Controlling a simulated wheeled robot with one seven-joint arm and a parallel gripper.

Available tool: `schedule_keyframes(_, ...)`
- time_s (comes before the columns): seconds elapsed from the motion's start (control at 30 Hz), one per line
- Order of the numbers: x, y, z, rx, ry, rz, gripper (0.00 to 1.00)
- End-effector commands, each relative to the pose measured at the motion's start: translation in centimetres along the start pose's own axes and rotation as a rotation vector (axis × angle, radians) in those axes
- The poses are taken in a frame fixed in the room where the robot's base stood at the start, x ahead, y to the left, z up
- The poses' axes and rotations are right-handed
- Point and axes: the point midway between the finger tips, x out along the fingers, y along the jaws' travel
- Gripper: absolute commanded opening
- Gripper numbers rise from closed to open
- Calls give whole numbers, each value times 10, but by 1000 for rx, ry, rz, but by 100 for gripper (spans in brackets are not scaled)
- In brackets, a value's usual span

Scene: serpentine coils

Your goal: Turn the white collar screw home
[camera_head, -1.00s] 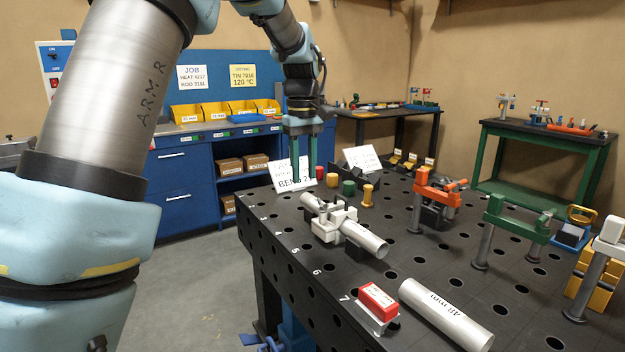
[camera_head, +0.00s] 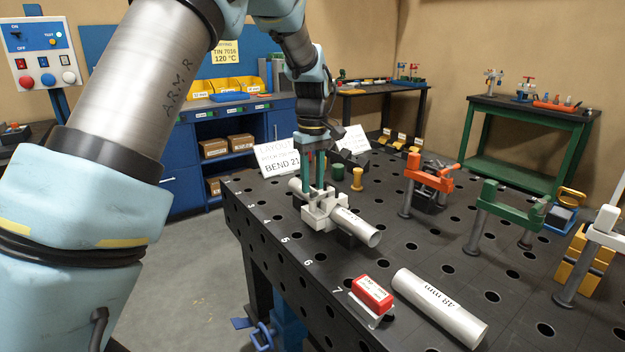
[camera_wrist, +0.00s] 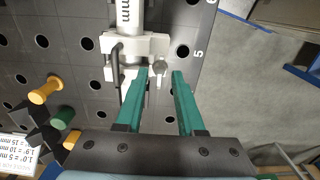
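The white collar (camera_head: 322,213) sits around a silver tube (camera_head: 357,229) near the table's left edge. It also shows in the wrist view (camera_wrist: 112,44). A grey round screw head (camera_wrist: 160,68) stands at the collar's right side in the wrist view, beside the tube. My gripper (camera_head: 312,188) points down over the collar with two green fingers. In the wrist view the fingers (camera_wrist: 159,75) are apart, with the screw head in line with the gap between their tips. I cannot tell whether the tips are level with it. The screw is not clear in the head view.
The black table (camera_head: 405,240) has a grid of holes. A yellow peg (camera_head: 357,179) and a green peg (camera_head: 338,172) stand behind the collar. A red block (camera_head: 372,293) and a loose 48 mm tube (camera_head: 440,307) lie at the front. Orange (camera_head: 428,172) and green (camera_head: 508,205) clamps stand right.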

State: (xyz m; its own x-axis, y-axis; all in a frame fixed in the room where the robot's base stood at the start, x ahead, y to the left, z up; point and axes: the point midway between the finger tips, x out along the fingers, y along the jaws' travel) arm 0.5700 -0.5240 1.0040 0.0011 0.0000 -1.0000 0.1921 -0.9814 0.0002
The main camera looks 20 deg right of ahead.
Motion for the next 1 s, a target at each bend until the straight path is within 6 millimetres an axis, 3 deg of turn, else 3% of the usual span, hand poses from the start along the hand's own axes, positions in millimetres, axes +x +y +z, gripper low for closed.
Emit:
schedule_keyframes(0.37, 7, 0, 0, 0, 0, 0, 38)
schedule_keyframes(0.7, 6, 0, 0, 0, 0, 0, 0)
schedule_keyframes(1.0, 6, -1, 0, -1, -1, -1, 0)
